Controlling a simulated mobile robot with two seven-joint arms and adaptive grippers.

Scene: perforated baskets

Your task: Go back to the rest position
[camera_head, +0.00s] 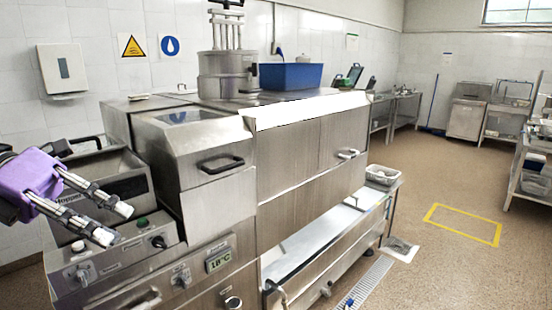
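My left gripper (117,223) comes in from the left edge, purple at its body with two dark and silver fingers. The fingers are spread apart with nothing between them. It shows in front of the steel fryer-like unit (75,285) with knobs and a display. My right gripper is not in view. A perforated basket (382,175) with pale contents appears to sit at the right end of the long steel machine (300,150).
A blue bin (290,76) and a steel pot-like device (226,73) stand on top of the machine. A yellow rectangle (463,224) marks open brown floor to the right. Steel tables and shelves (532,165) line the far right.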

